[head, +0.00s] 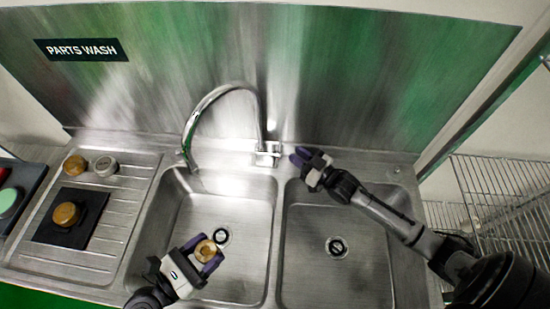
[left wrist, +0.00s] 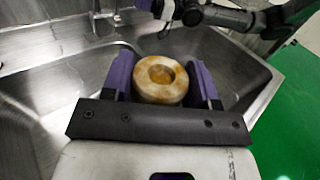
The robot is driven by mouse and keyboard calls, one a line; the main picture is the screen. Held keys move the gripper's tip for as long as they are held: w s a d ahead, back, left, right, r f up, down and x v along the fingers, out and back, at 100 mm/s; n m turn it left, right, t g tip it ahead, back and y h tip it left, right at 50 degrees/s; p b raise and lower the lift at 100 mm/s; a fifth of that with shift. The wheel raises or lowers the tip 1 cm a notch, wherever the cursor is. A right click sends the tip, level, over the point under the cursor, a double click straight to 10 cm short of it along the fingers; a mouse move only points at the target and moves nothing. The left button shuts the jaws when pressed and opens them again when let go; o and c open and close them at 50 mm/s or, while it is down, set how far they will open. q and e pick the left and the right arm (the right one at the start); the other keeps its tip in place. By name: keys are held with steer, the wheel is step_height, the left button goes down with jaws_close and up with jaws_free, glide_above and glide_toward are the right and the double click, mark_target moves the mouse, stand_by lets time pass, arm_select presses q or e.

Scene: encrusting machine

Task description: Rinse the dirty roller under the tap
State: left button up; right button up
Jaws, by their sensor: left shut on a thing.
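My left gripper (head: 209,252) is shut on a roller (head: 205,250), over the left basin (head: 185,215) near its drain. In the left wrist view the roller (left wrist: 161,80) is a pale ring with yellow-brown stains, held between the purple fingers (left wrist: 162,82). The curved tap (head: 225,90) stands behind the basins, its spout end over the back of the left basin, further back than the roller. I see no clear water stream. My right gripper (head: 298,156) is beside the tap base (head: 266,153), at its right; its finger gap is unclear.
The right basin (head: 335,215) is empty. On the drainboard (head: 130,195) at the left stand a brown roller (head: 75,165), a grey one (head: 104,166), and a brown one (head: 66,214) on a dark mat (head: 88,225). Wire shelves (head: 500,185) stand at the right.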

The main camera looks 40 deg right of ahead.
steer(key=shift+v, duration=1.6)
